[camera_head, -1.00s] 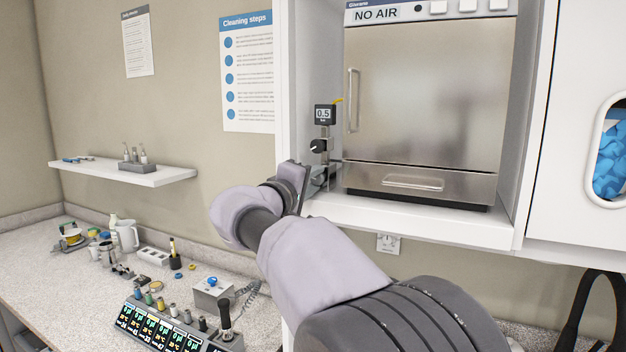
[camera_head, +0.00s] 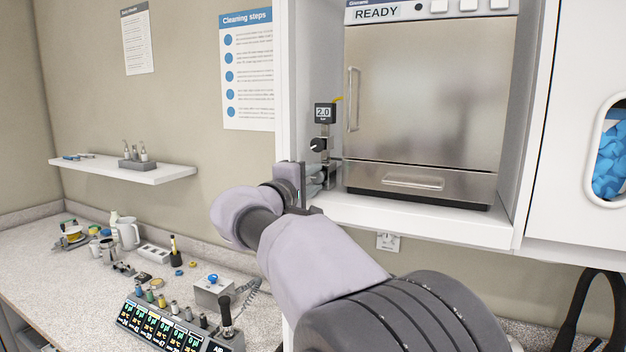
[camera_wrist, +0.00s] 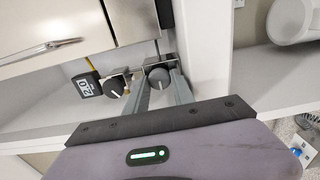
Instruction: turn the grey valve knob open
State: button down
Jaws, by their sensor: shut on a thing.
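The grey valve knob (camera_wrist: 158,79) sits between the two fingers of my gripper (camera_wrist: 159,88) in the wrist view, and the gripper is shut on it. In the head view my gripper (camera_head: 322,176) reaches into the left side of the autoclave bay, and the fingers mostly hide the grey knob. A second, dark knob (camera_head: 318,144) with a white pointer line is just above; it is also beside the fingers in the wrist view (camera_wrist: 115,86). The gauge (camera_head: 324,112) above it reads 2.0. The autoclave display (camera_head: 377,13) reads READY.
The steel autoclave (camera_head: 430,90) stands right of the valves. The bay's white side panel (camera_head: 287,110) is close to my wrist on the left. A counter (camera_head: 60,285) with several tools lies lower left, and a wall shelf (camera_head: 120,172) is above it.

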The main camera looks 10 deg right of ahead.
jog(key=c, duration=1.1)
grip_release()
jog(key=shift+f, duration=0.1)
